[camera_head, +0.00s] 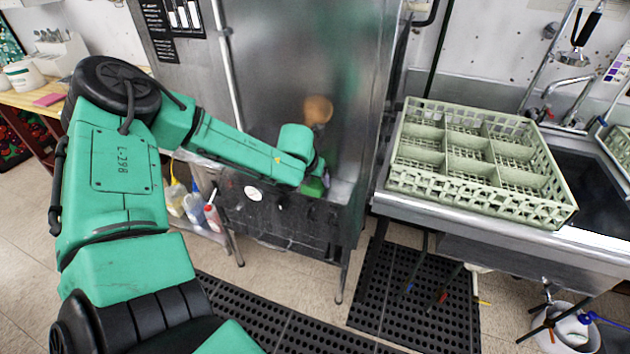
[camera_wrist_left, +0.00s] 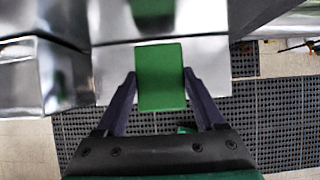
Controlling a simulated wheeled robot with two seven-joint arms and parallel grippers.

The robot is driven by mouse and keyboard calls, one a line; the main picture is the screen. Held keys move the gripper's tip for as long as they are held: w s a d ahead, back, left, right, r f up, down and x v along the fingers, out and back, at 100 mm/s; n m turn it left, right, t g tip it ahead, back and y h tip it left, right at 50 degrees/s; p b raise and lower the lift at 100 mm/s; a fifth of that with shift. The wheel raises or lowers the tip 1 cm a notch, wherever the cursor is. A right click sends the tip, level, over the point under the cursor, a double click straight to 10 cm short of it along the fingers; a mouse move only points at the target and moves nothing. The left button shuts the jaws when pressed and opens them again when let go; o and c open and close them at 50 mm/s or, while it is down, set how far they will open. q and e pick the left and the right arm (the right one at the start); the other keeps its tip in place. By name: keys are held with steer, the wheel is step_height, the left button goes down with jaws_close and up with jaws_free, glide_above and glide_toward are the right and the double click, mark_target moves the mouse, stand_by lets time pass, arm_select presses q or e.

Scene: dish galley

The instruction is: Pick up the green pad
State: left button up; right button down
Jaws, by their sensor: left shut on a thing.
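The green pad (camera_wrist_left: 161,76) is a flat rectangular block between the two dark fingers of my left gripper (camera_wrist_left: 160,84) in the left wrist view. Both fingers meet its side edges, and the gripper is shut on it. In the head view the left arm reaches in from the left, and the gripper (camera_head: 322,178) is small and partly hidden by the wrist. A bit of the green pad (camera_head: 313,187) shows there, in front of the steel machine's lower front. My right gripper is in neither view.
A tall steel machine (camera_head: 290,75) stands behind the gripper. A pale green dish rack (camera_head: 480,195) sits on the steel counter at right, beside the sink (camera_head: 590,180). Bottles (camera_head: 193,208) stand on a low shelf. Black mats (camera_head: 410,300) cover the floor, with a bucket (camera_head: 568,335) lower right.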

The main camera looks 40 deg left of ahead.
mark_target(314, 181)
arm_select(q)
steer(key=shift+d+r, duration=0.1)
steer(key=shift+r, duration=0.2)
step_height(314, 181, up, 6)
steer(key=shift+r+p, duration=0.15)
steer(key=shift+p, duration=0.6)
steer(key=s+d+p, duration=0.3)
steer(key=s+p, duration=0.3)
steer(key=s, duration=0.3)
steer(key=s+d+p, duration=0.3)
steer(key=s+p, duration=0.3)
steer(key=s, duration=0.3)
steer(key=shift+s+d, duration=0.25)
steer(key=shift+s, duration=0.15)
